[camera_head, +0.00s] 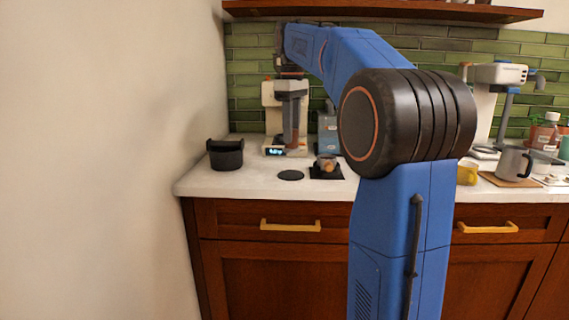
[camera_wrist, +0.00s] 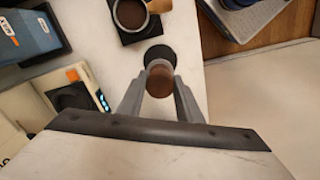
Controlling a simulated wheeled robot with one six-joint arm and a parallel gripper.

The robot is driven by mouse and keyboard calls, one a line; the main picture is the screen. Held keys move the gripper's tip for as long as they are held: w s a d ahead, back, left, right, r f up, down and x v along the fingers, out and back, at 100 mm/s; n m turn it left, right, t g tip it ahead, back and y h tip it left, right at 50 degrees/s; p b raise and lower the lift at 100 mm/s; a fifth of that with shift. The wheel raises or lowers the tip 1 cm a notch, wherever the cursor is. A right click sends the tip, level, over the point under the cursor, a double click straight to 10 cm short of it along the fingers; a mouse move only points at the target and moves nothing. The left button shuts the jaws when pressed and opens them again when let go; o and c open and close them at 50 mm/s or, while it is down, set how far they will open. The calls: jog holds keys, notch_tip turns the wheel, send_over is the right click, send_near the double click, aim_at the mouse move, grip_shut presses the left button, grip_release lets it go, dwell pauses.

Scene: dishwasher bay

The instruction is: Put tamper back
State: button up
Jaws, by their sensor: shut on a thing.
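My gripper (camera_head: 291,118) points down above the counter, in front of a pale machine, in the head view. In the wrist view my gripper (camera_wrist: 160,92) is shut on the tamper (camera_wrist: 160,80), whose round brown top shows between the two grey fingers. A round black mat (camera_head: 291,175) lies bare on the white counter. In the wrist view this mat (camera_wrist: 159,53) shows just beyond the tamper, partly covered by it. The tamper's lower end is hidden in the wrist view, and its height above the counter is hard to tell.
A portafilter (camera_head: 326,162) with a wooden handle and brown grounds sits on a square black mat (camera_head: 327,176) right of the round mat. A black bin (camera_head: 225,154) stands left. The pale machine with a lit display (camera_head: 275,151) is behind. A wall bounds the left side.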

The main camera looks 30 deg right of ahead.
jog(key=shift+f, duration=3.6)
jog(key=shift+f, duration=0.1)
jog(key=o, duration=1)
jog(key=shift+o, duration=0.2)
notch_tip(320, 180, up, 12)
jog(key=shift+r, duration=0.1)
jog(key=shift+s+a, duration=0.1)
